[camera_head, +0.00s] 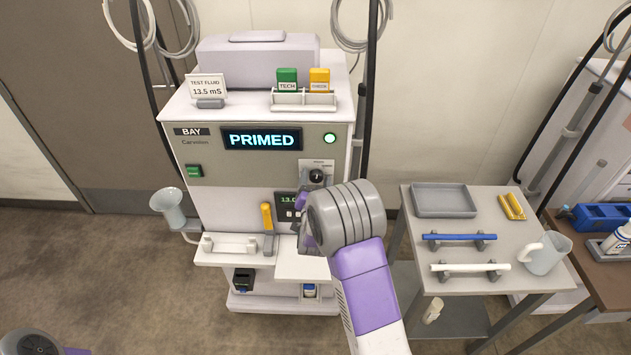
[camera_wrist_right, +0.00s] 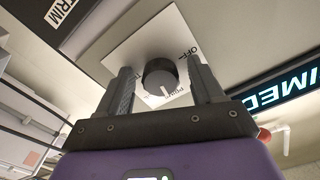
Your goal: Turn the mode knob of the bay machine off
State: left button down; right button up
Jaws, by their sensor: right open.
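The bay machine (camera_head: 240,180) stands in the middle of the head view with its display (camera_head: 262,138) reading PRIMED. Its dark round mode knob (camera_head: 317,176) sits on a pale plate (camera_head: 311,166) at the panel's right side. In the right wrist view the knob (camera_wrist_right: 159,76) has a white mark on the side near a partly covered label, away from the word OFF (camera_wrist_right: 187,55). My right gripper (camera_head: 306,199) is open in front of the panel. In the wrist view its fingers (camera_wrist_right: 160,82) lie either side of the knob, with gaps visible; contact is not seen. My left gripper is out of view.
A yellow-handled lever (camera_head: 267,217) and a small white shelf (camera_head: 230,246) are left of my right gripper. A grey table (camera_head: 415,235) at right holds a tray (camera_head: 444,199), blue and white bars and a jug (camera_head: 545,254).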

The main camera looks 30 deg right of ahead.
jog(key=c, duration=1.1)
jog(key=shift+o, duration=0.2)
jog(key=shift+n, duration=0.4)
jog(key=n, duration=0.8)
jog(key=shift+s+d+n, duration=0.1)
jog(key=shift+n, duration=0.2)
jog(key=n+p, duration=0.1)
jog(key=n, duration=0.4)
jog(key=shift+r+p, duration=0.15)
jog(key=shift+p, duration=0.25)
jog(key=n+p, duration=0.1)
jog(key=n, duration=0.4)
jog(key=shift+d+n+p, duration=0.1)
jog(key=shift+n+p, duration=0.2)
